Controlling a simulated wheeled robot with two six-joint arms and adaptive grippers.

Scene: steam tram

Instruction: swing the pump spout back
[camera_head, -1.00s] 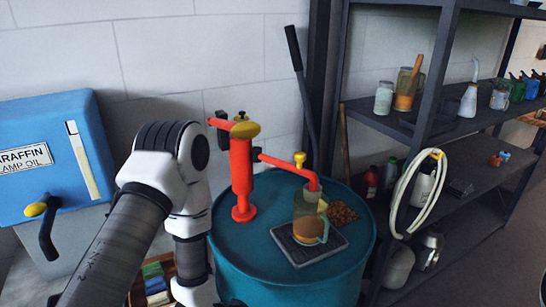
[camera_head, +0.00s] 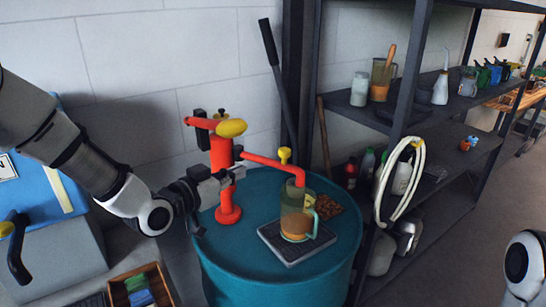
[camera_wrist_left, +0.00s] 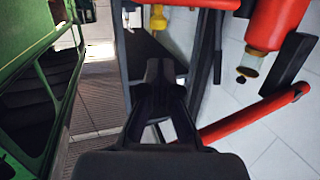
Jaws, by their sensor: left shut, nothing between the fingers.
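The red pump (camera_head: 222,155) stands on the teal drum (camera_head: 225,255). Its red spout (camera_head: 265,161) reaches right, with a yellow knob (camera_head: 284,154) on top, and its end bends down over the jug (camera_head: 297,220). The jug holds amber liquid and stands on a dark drip tray (camera_head: 268,236). My left gripper (camera_head: 232,176) is shut and empty in front of the pump body, close to the spout's root; contact cannot be told. In the left wrist view its fingertips (camera_wrist_left: 160,70) are together, with red pipe (camera_wrist_left: 200,3) beyond them. My right gripper is out of view.
A dark pump lever or rod (camera_head: 270,45) leans behind the drum. A dark shelf rack (camera_head: 405,75) with bottles and a coiled white hose (camera_head: 385,185) stands right of the drum. A blue lamp oil box (camera_head: 70,190) is at left, a wooden crate (camera_head: 172,284) below it.

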